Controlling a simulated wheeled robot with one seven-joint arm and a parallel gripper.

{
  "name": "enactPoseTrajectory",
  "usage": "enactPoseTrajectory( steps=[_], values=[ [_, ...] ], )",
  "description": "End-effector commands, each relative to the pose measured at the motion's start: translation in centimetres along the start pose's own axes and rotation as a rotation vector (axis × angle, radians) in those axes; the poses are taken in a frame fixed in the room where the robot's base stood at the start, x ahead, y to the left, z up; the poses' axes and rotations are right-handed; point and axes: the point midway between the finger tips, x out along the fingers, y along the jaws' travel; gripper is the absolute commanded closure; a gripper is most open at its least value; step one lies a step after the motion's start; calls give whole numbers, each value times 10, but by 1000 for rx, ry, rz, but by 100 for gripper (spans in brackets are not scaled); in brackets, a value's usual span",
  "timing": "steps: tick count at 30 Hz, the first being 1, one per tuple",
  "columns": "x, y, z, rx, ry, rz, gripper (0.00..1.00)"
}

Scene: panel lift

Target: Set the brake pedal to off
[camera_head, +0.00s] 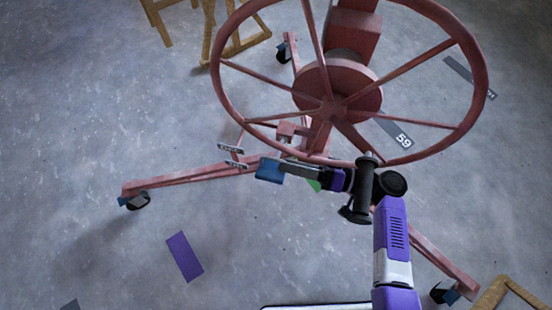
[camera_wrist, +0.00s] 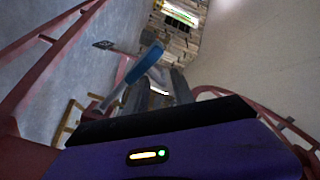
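A blue pedal (camera_head: 270,169) sits low on the red panel lift, left of its central post. Two small dark label plates (camera_head: 231,149) with pale lettering, too small to read surely, are just left of it. My gripper (camera_head: 287,167) reaches from the right, with its grey fingertips at the pedal's right side. In the wrist view the blue pedal (camera_wrist: 145,63) appears as a tilted bar just beyond the fingertips (camera_wrist: 168,80). I cannot tell whether the fingers touch it, or how far apart they are.
The lift's large red wheel (camera_head: 310,115) stands over my gripper. A red leg (camera_head: 180,178) with a caster extends left, another toward lower right. Wooden frames stand at top left and lower right. A purple sheet (camera_head: 185,257) lies on the open grey floor.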

Motion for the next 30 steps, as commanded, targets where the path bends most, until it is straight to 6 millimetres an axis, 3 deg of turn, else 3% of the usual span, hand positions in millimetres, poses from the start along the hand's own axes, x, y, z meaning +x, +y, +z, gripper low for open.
enactPoseTrajectory(
  steps=[5, 21, 30],
  values=[
    [-14, 0, 0, 1, 0, 1, 69],
    [-17, 0, 1, 0, 0, 1, 69],
    [-34, 1, 0, 0, 1, 1, 69]
  ],
)
